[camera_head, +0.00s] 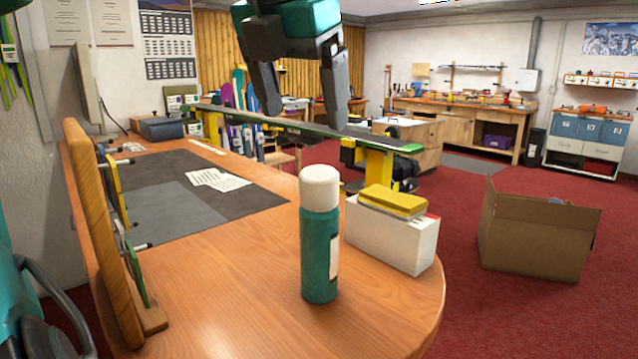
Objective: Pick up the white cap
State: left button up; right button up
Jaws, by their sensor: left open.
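The white cap (319,187) sits on top of a green bottle (319,252) that stands upright on the wooden table near its right front edge. The bottle has a white label on its right side. My left gripper (304,112) hangs above the cap at the top of the view, its two dark fingers pointing down and apart. It is open with nothing between the fingers, and a clear gap shows between the fingertips and the cap. My right gripper does not show.
A white box (391,236) with a yellow block (393,201) on top stands just right of the bottle. A wooden rack (103,230) stands along the table's left side. A dark mat (190,210) with papers lies behind. An open cardboard box (538,237) is on the red floor.

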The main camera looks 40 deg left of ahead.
aim_at(319, 172)
pick_arm(q)
jog(key=x, duration=0.6)
jog(key=b+x, duration=0.1)
jog(key=x, duration=0.5)
jog(key=shift+w+d+r, duration=0.1)
jog(key=shift+w+d, duration=0.05)
jog(key=shift+d, duration=0.05)
jog(key=shift+c, duration=0.4)
